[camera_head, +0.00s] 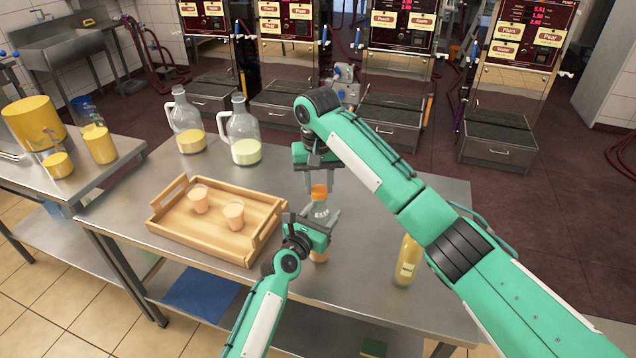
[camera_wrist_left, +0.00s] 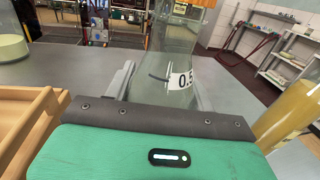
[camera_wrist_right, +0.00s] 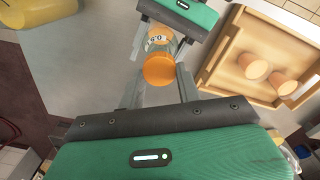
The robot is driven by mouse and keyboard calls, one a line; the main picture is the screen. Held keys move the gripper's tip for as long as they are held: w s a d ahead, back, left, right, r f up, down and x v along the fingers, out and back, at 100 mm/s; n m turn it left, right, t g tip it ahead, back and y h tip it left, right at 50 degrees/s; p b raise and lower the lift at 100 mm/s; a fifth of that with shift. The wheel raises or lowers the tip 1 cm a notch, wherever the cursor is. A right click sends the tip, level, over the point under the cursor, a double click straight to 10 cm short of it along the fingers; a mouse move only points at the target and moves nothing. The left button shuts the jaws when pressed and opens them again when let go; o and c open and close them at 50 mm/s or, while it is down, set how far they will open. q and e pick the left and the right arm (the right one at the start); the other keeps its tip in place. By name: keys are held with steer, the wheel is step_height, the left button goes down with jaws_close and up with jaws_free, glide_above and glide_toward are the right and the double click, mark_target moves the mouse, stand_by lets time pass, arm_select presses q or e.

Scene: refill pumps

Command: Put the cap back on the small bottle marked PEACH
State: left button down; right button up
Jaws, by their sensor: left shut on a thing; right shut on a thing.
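A small clear bottle (camera_head: 319,212) stands upright at the table's front right, with peach-coloured liquid low in it. My left gripper (camera_head: 316,218) is shut around the bottle's body. An orange cap (camera_head: 319,190) is at the top of the bottle, in line with the neck; it also shows in the right wrist view (camera_wrist_right: 159,69). My right gripper (camera_head: 320,180) comes from above and is shut on the cap. I cannot tell whether the cap is seated on the neck.
A wooden tray (camera_head: 262,240) with two peach-coloured cups (camera_head: 233,212) lies left of the bottle. Two big jugs (camera_head: 243,135) stand behind it. A yellow bottle (camera_head: 407,262) stands at the right. Pump machines (camera_head: 395,80) line the back. Table between bottles is clear.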

steer(key=m, duration=0.5)
steer(key=shift+d+m, duration=0.1)
steer(key=shift+m, duration=0.2)
steer(key=m, duration=0.6)
steer(key=shift+d, duration=0.15)
steer(key=m, duration=0.6)
steer(key=shift+s, duration=0.15)
steer(key=m, duration=0.6)
steer(key=shift+s+m, duration=0.15)
steer(key=shift+m, duration=0.15)
steer(key=o, duration=0.9)
steer(key=shift+o, duration=0.2)
steer(key=shift+r, duration=2.25)
